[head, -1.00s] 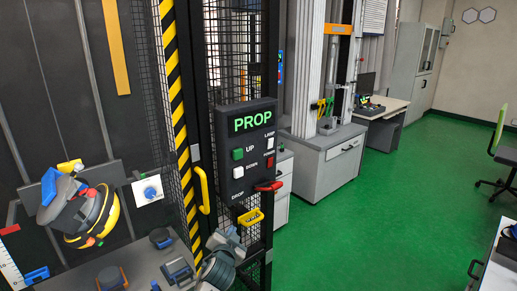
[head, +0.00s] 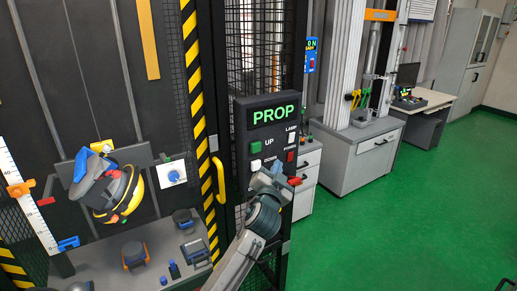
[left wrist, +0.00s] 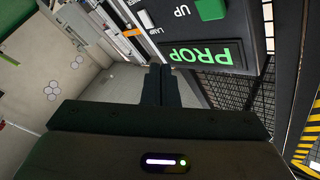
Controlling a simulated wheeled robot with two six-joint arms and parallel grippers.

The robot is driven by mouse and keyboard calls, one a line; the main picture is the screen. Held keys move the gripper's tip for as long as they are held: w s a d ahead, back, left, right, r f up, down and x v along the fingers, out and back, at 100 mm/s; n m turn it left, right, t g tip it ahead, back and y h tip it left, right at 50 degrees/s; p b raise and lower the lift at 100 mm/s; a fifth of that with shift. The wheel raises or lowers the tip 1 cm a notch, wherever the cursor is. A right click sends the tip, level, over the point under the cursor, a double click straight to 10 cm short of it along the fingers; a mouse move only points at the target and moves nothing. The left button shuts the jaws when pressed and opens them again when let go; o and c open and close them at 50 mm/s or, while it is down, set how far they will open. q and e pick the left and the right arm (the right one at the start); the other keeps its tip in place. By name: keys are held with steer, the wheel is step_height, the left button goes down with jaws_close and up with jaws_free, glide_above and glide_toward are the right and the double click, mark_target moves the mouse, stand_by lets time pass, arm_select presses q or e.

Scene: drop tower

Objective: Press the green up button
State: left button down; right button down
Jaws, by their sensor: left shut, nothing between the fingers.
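The green up button (head: 256,146) sits on the dark control panel (head: 240,125), beside the label UP and below the lit PROP display (head: 277,115). In the left wrist view the green button (left wrist: 211,9) is at the top edge, upside down. My left gripper (head: 277,171) is in front of the panel's lower part, below and right of the green button, and hides some of the panel. In the left wrist view its fingers (left wrist: 160,70) are together and empty, apart from the green button. My right gripper is not in view.
A white button (head: 255,165) is below the green one; a white lamp button (head: 291,140) and a red power switch (head: 291,156) are to the right. A yellow handle (head: 219,180) stands left of the panel. A helmeted dummy head (head: 108,185) is farther left. Green floor at right is open.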

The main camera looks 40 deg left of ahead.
mark_target(256, 147)
arm_select(q)
steer(key=shift+w, duration=0.1)
steer(key=w+a+b, duration=0.1)
steer(key=w+a, duration=0.2)
steer(key=a, duration=0.5)
steer(key=shift+w, duration=0.15)
stand_by(1.0)
steer(key=shift+a, duration=0.1)
stand_by(0.9)
steer(key=shift+w+a+b, duration=0.15)
steer(key=shift+a+b, duration=0.15)
